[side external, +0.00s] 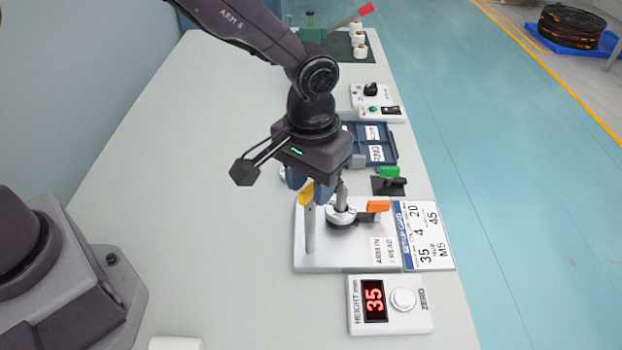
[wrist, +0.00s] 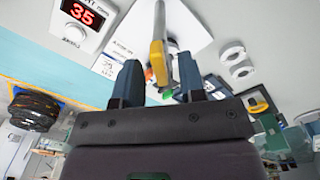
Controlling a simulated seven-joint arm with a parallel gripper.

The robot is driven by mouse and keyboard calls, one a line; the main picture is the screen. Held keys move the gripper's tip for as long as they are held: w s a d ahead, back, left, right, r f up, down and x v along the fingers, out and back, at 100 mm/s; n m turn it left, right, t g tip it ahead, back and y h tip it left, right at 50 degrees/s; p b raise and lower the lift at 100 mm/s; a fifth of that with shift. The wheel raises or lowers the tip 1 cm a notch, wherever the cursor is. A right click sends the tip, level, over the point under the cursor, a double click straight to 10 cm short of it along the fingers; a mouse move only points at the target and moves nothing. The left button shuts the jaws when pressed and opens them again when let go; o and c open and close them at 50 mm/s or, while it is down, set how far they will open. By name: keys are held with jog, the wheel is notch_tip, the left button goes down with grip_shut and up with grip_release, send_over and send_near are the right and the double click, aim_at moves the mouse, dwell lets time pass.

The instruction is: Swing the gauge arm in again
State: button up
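The gauge stands on a white base plate (side external: 305,258) with the label ARM IN / READ. A grey post (side external: 310,232) rises from it, with a yellow gauge arm (side external: 306,194) at its top. The yellow arm also shows in the wrist view (wrist: 157,55), lined up with the gap between my fingers. My gripper (wrist: 158,80) is open, its two blue fingers apart and pointing down over the plate. In the side view the gripper partly hides the yellow arm. An orange-tipped dark lever (side external: 378,206) sits beside a round metal piece (side external: 341,214) on the plate.
A height display (side external: 374,300) reads 35, with a ZERO button (side external: 403,300) beside it. A set-up card (side external: 425,235) lies right of the gauge. Behind are a green-and-black switch (side external: 390,182), a blue tray (side external: 385,138) and small control boxes (side external: 370,95).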

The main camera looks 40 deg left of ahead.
notch_tip(320, 180, up, 13)
dwell(0.6)
jog(key=s+a+r+t, duration=0.2)
jog(key=s+a+r, duration=0.1)
jog(key=s+a, duration=0.5)
jog(key=s+a+r+m+t, duration=0.1)
jog(key=s+a+r+t, duration=0.2)
jog(key=s+a, duration=0.6)
jog(key=shift+a+m+t, duration=0.3)
jog(key=shift+a, duration=0.15)
